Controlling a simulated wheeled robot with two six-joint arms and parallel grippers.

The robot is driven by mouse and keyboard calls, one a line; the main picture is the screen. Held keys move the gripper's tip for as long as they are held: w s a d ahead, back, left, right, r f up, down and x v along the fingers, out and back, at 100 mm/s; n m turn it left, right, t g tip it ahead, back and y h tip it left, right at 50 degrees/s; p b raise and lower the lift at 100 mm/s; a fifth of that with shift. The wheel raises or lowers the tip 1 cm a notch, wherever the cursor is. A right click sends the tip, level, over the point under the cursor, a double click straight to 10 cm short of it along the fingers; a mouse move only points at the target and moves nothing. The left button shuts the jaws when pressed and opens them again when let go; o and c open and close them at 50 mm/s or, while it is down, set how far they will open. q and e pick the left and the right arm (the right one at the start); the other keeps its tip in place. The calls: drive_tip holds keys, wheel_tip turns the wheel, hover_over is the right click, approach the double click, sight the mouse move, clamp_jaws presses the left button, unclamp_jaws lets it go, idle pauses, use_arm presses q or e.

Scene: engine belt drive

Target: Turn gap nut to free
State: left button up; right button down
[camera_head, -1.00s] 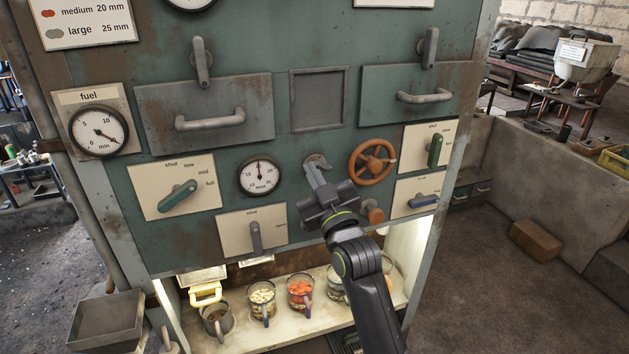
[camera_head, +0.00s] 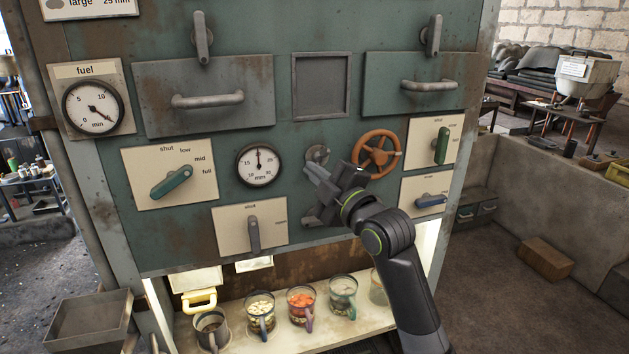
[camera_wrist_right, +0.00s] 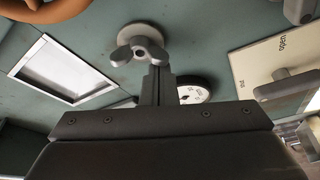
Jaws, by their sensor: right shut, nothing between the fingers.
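The gap nut is a grey wing nut (camera_head: 318,152) on the green panel, between the mm gauge and the orange handwheel. In the right wrist view the nut (camera_wrist_right: 138,46) shows its rounded wings and round base near the top middle. My right gripper (camera_head: 308,170) is shut and empty, its fingertips just below the nut in the head view. In the right wrist view the shut fingers (camera_wrist_right: 158,72) end right by a wing of the nut; I cannot tell whether they touch it. The mm gauge (camera_head: 258,164) has its needle pointing up. My left gripper is out of view.
The orange handwheel (camera_head: 376,153) sits close to the right of the nut. A green lever (camera_head: 172,183) and a grey lever (camera_head: 254,234) stand out to the left and below. Several cups, one with orange pieces (camera_head: 301,303), stand on the lit shelf underneath.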

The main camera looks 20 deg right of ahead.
drive_tip(key=n, duration=0.1)
drive_tip(key=n+g, duration=0.1)
drive_tip(key=n+b, duration=0.1)
drive_tip(key=n, duration=0.1)
drive_tip(key=shift+d+f, duration=0.25)
drive_tip(key=shift+f, duration=0.1)
drive_tip(key=shift+d, duration=0.1)
drive_tip(key=shift+w, duration=0.1)
idle(0.6)
